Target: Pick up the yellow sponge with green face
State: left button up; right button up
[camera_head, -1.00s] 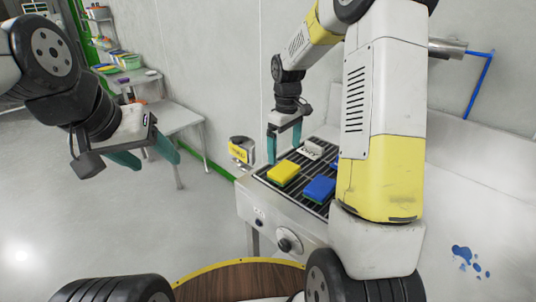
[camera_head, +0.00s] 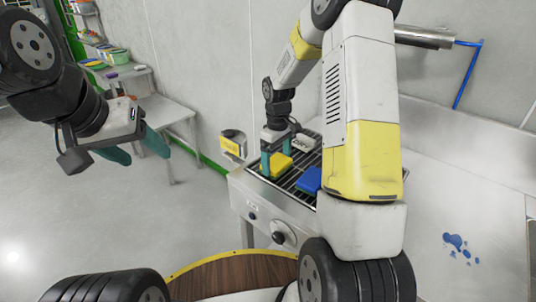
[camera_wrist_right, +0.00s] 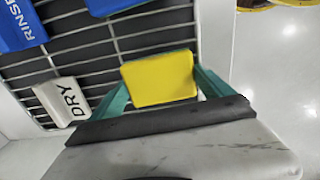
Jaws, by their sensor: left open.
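In the right wrist view the sponge (camera_wrist_right: 160,78) sits between the two teal fingers of my right gripper (camera_wrist_right: 160,85). That gripper (camera_head: 277,157) is lowered at the sponge, one finger on each side, and looks open; I cannot tell whether the fingers touch it. My left gripper (camera_head: 133,153) is open and empty, in the air over the floor at the left.
A yellow-and-grey item (camera_head: 233,146) is left of the rack. A grey side table (camera_head: 160,112) stands at the back left.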

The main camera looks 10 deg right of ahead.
aim_at(277, 161)
jog(key=c, duration=0.7)
jog(key=shift+r, duration=0.45)
notch_tip(277, 161, up, 3)
jog(key=shift+s, duration=0.1)
jog(key=s, duration=1)
jog(key=s+r, duration=0.1)
jog(key=s, duration=0.4)
jog(key=shift+s+a, duration=0.15)
jog(key=shift+s, duration=0.25)
